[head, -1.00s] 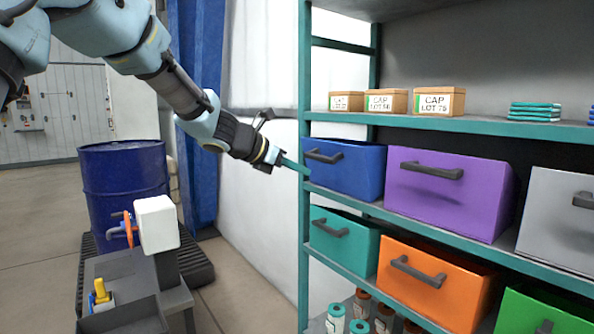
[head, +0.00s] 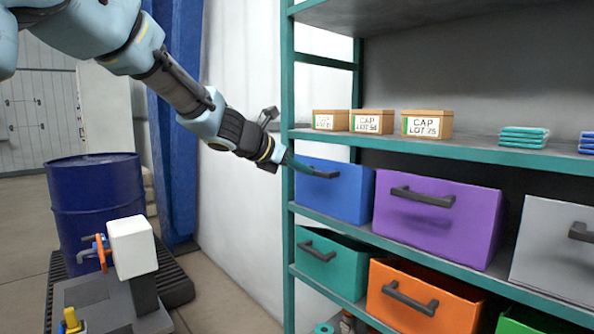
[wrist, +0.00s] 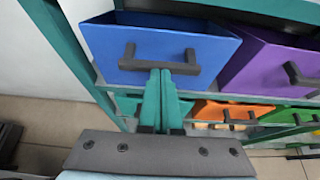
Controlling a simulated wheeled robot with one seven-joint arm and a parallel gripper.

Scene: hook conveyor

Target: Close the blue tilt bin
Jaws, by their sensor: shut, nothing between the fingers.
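The blue tilt bin (head: 345,193) sits at the left end of the upper bin row, with a dark bar handle on its front. In the wrist view the blue bin (wrist: 155,48) shows a dark gap along its top edge, its front tipped out a little. My gripper (head: 308,168) is at the bin's handle, its teal fingers together and empty. In the wrist view the fingertips (wrist: 160,72) overlap the handle's middle; I cannot tell whether they touch it.
A purple bin (head: 436,215) and a grey bin (head: 555,245) stand to the right. Teal (head: 330,262) and orange (head: 425,296) bins are below. A teal shelf post (head: 288,120) rises just left of the blue bin. Cardboard boxes (head: 427,124) stand on the shelf above.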

